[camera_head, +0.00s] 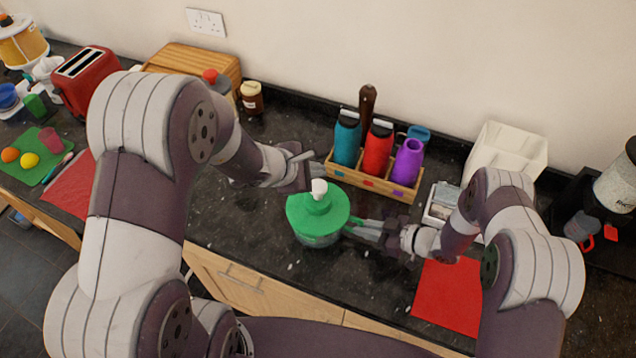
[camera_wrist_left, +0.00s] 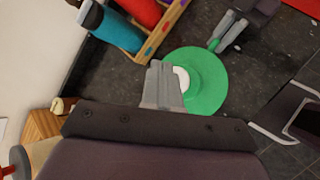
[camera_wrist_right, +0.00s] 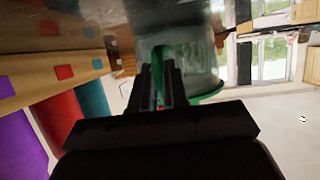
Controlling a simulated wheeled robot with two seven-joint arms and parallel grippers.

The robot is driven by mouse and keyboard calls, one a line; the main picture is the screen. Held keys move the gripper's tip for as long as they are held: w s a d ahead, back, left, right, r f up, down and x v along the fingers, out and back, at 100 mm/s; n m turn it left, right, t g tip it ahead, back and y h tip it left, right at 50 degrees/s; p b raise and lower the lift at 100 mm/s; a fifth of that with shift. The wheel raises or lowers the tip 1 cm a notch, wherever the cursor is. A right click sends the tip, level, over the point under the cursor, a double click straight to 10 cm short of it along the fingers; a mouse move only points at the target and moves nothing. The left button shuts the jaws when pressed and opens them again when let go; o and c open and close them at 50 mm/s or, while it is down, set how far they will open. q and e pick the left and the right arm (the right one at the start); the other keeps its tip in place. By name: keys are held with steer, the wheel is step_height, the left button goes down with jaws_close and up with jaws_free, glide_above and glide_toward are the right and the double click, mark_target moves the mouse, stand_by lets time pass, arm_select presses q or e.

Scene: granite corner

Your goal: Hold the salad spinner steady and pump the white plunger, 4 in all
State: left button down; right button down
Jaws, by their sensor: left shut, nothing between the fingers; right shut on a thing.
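The salad spinner (camera_head: 318,218) stands on the dark counter, with a green lid and a clear bowl. Its white plunger (camera_head: 319,187) sticks up from the lid's middle. My left gripper (camera_head: 308,176) is shut and empty, right beside the plunger at its upper left. In the left wrist view its shut fingers (camera_wrist_left: 163,82) cover part of the plunger (camera_wrist_left: 182,78) over the green lid (camera_wrist_left: 208,82); whether they touch it I cannot tell. My right gripper (camera_head: 352,229) is shut on the spinner's right side. In the right wrist view its fingers (camera_wrist_right: 162,75) meet at the clear bowl (camera_wrist_right: 200,55).
A wooden crate (camera_head: 374,182) with teal, red and purple bottles stands close behind the spinner. A red mat (camera_head: 449,296) lies at right. A white bin (camera_head: 507,150) and a coffee machine (camera_head: 597,205) are farther right. A red toaster (camera_head: 88,80) stands at far left.

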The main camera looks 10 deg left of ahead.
mark_target(315, 188)
arm_select(q)
steer(key=shift+r, duration=1.65)
arm_select(e)
steer(key=c, duration=1.1)
jaws_free()
steer(key=shift+o, duration=0.2)
